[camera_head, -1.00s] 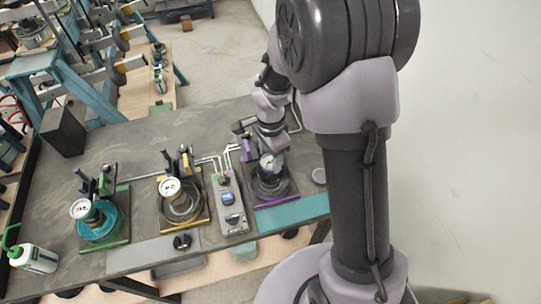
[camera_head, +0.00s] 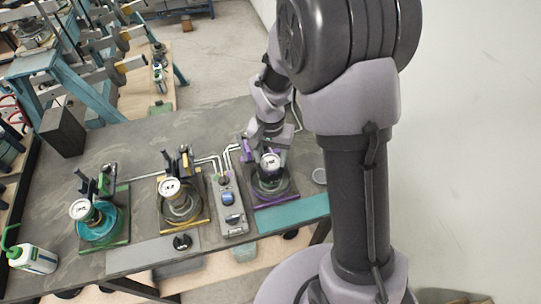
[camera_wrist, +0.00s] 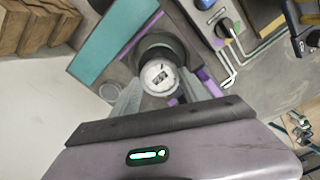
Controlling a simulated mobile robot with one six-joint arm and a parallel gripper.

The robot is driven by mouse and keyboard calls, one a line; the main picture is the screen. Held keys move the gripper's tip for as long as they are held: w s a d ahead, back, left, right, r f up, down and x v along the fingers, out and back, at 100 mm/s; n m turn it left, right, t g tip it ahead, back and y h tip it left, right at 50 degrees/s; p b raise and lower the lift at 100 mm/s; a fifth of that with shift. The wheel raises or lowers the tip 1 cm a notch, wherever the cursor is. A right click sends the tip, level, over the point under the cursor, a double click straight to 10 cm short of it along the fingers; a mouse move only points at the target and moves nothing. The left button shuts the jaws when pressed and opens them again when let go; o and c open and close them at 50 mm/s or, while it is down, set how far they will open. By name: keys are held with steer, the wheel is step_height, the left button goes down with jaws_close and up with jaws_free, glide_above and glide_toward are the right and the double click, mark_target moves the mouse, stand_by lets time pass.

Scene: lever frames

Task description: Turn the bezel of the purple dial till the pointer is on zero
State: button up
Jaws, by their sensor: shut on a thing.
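The purple dial (camera_head: 270,161) has a small round white face and stands on the purple-edged stand at the right end of the bench. The pointer and the zero are too small to read. My gripper (camera_wrist: 161,84) is shut on the bezel of the dial, one finger on each side. In the head view my gripper (camera_head: 270,153) hangs over the dial and partly hides it.
A yellow-marked dial (camera_head: 172,187) and a green-marked dial (camera_head: 80,209) stand to the left on like stands. A grey control box (camera_head: 229,207) with knobs lies beside the purple stand. A teal mat (camera_head: 292,213) lies in front. A green-and-white bottle (camera_head: 36,259) stands far left.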

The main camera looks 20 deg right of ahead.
steer(key=n, duration=0.4)
steer(key=shift+n, duration=0.3)
steer(key=n+p, duration=0.1)
steer(key=n, duration=0.4)
steer(key=n+p, duration=0.1)
steer(key=n, duration=0.4)
steer(key=shift+r, duration=0.1)
steer(key=n+p, duration=0.1)
steer(key=n, duration=0.3)
steer(key=shift+n, duration=0.4)
steer(key=o, duration=1.1)
